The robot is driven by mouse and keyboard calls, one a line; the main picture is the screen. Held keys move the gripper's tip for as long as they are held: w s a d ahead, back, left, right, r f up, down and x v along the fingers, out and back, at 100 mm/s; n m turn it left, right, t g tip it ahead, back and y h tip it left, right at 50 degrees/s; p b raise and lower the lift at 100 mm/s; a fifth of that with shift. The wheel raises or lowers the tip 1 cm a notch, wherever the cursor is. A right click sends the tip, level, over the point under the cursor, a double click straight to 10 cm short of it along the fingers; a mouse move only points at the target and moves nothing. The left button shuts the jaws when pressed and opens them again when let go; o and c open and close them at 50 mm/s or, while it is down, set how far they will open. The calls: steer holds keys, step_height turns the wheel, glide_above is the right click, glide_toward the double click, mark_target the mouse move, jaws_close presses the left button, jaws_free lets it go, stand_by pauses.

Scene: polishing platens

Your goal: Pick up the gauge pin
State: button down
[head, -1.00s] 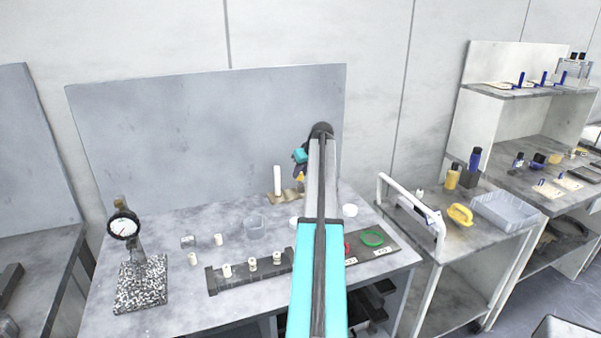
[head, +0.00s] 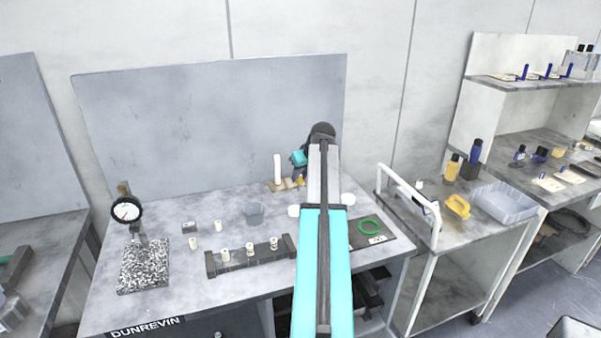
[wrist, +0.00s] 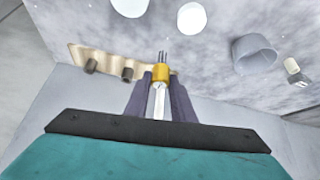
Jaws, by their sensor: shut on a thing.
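The gauge pin (wrist: 159,96) is a slim silver shaft with a yellow collar (wrist: 160,70) and thin prongs at its far end. My gripper (wrist: 160,82) has its two dark fingers shut on it in the wrist view. The prongs point away from my wrist, beside a tan wooden rack (wrist: 105,57) with two dark pegs. In the head view my gripper (head: 299,172) is at the back of the bench, next to the rack and a white upright cylinder (head: 277,168). The yellow collar shows there; my arm hides part of the area. I cannot tell whether the pin touches the rack.
A grey cup (head: 254,214), white discs and a dark block (head: 240,260) with white pieces share the bench. A dial gauge (head: 127,211) stands at left. A grey panel (head: 210,125) rises close behind. A trolley (head: 470,225) with a white handle stands at right.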

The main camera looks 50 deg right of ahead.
steer(key=shift+s+a, duration=0.1)
steer(key=shift+a, duration=0.1)
steer(key=shift+a, duration=0.1)
